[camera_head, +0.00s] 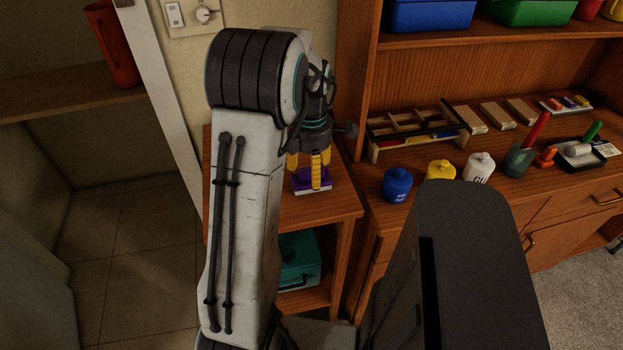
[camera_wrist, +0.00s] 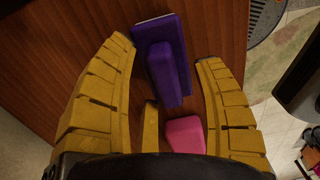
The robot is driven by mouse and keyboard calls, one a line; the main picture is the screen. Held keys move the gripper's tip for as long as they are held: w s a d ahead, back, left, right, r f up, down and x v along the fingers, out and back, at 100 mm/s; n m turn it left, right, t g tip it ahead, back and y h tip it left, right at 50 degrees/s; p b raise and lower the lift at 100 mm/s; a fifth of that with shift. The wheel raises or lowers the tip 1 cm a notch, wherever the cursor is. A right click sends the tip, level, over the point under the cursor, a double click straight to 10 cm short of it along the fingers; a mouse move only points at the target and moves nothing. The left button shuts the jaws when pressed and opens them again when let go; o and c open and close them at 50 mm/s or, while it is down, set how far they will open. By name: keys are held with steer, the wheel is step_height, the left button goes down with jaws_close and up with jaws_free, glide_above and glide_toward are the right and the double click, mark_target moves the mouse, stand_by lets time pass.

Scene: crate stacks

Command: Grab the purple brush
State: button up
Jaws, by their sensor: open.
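The purple brush (camera_head: 300,184) lies on the small wooden side table below my gripper (camera_head: 311,169) in the head view. It has a pale underside, and a yellow finger hides part of it. In the wrist view the purple brush (camera_wrist: 163,72) has a flat body and a raised purple handle. The handle reaches into the space between the yellow fingers of my gripper (camera_wrist: 167,52), which are spread apart. I see no finger closed on it. I cannot tell whether any finger touches it.
A pink block (camera_wrist: 185,135) lies near the brush, between the fingers in the wrist view. A teal box (camera_head: 299,262) sits on the shelf below. Blue (camera_head: 397,185), yellow (camera_head: 440,172) and white (camera_head: 479,167) pots stand on the neighbouring cabinet to the right.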

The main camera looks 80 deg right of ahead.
steer(key=shift+o, duration=0.2)
jaws_close()
stand_by(0.4)
